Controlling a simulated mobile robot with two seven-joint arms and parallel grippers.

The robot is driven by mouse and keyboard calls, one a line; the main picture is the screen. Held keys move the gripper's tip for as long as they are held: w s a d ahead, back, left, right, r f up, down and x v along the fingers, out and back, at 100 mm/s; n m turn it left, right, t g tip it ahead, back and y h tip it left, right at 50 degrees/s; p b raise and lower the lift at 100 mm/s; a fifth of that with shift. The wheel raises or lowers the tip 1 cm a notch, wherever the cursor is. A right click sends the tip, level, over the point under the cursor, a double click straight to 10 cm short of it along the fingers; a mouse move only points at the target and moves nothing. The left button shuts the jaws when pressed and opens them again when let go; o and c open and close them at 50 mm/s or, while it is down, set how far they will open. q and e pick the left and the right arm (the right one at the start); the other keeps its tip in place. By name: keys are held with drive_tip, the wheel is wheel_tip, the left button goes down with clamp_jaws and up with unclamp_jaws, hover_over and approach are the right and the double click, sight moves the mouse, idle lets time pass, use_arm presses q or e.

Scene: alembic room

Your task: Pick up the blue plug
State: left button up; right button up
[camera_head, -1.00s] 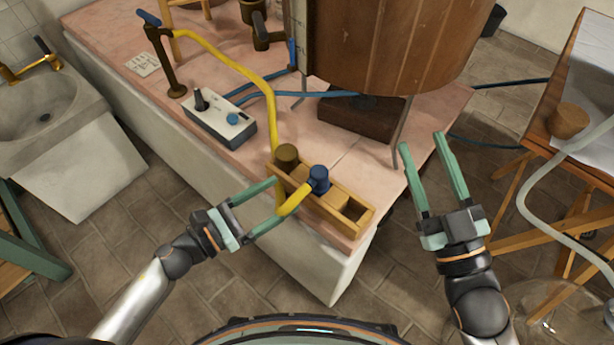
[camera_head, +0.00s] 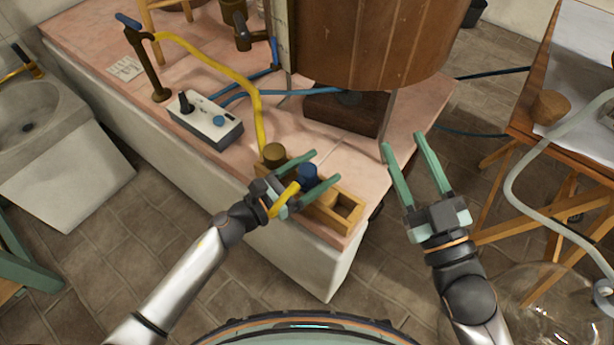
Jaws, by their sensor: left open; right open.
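The blue plug (camera_head: 308,173) stands upright in a wooden rack (camera_head: 324,216) at the front corner of the pink-topped counter. My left gripper (camera_head: 326,168) is open, with its two green fingers reaching on either side of the plug. I cannot tell whether they touch it. The gripper's body hides part of the rack. My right gripper (camera_head: 402,142) is open and empty, held to the right of the counter, apart from the plug.
A brown cork-like plug (camera_head: 274,154) stands in the rack just left of the blue one. A control box (camera_head: 206,122) lies farther back. A large wooden tub (camera_head: 372,40) overhangs the counter behind. A wooden table (camera_head: 532,107) stands at right.

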use_arm(q)
drive_tip(key=shift+w+d, duration=0.1)
drive_tip(key=shift+d, duration=0.1)
clamp_jaws()
idle(0.6)
